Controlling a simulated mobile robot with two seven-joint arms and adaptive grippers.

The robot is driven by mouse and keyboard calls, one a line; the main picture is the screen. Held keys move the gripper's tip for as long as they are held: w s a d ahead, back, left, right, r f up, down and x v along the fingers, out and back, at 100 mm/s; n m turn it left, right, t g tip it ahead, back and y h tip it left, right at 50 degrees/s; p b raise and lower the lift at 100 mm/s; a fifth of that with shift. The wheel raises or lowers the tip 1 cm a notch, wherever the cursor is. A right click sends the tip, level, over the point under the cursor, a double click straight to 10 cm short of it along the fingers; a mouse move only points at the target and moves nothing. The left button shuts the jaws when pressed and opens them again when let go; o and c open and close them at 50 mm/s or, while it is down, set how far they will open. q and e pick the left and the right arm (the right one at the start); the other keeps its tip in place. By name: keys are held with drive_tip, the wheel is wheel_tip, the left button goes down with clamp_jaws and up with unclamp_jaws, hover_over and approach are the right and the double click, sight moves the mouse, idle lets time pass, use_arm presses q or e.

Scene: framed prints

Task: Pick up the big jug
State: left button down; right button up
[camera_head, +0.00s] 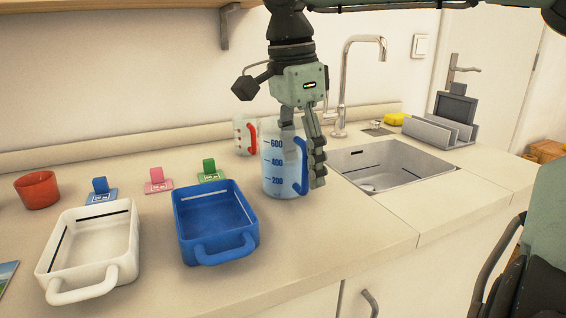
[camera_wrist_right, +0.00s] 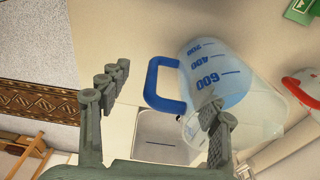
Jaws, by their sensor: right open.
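The big jug (camera_head: 274,178) is clear and bluish, with blue marks 200, 400 and 600 and a blue handle (camera_head: 302,168). It stands upright on the counter, left of the sink. My right gripper (camera_head: 304,150) comes down from above and is open. One finger is on the right, outside the handle; the other is at the jug's rim, partly hidden. In the right wrist view, the handle (camera_wrist_right: 164,84) lies between the open fingers, and one finger overlaps the mouth of the jug (camera_wrist_right: 232,72). I cannot tell whether either finger touches. My left gripper is not in view.
A smaller jug with a red handle (camera_head: 245,134) stands behind, to the left. A blue tray (camera_head: 216,222), a white tray (camera_head: 90,250) and a red cup (camera_head: 37,189) are farther left. The sink (camera_head: 390,170) and tap (camera_head: 345,85) are right.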

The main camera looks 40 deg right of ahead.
sight(303, 184)
drive_tip(key=f, duration=0.3)
drive_tip(key=d+f, duration=0.1)
drive_tip(key=shift+w+f, duration=0.25)
drive_tip(key=shift+f, duration=0.1)
drive_tip(key=shift+a, duration=0.1)
clamp_jaws()
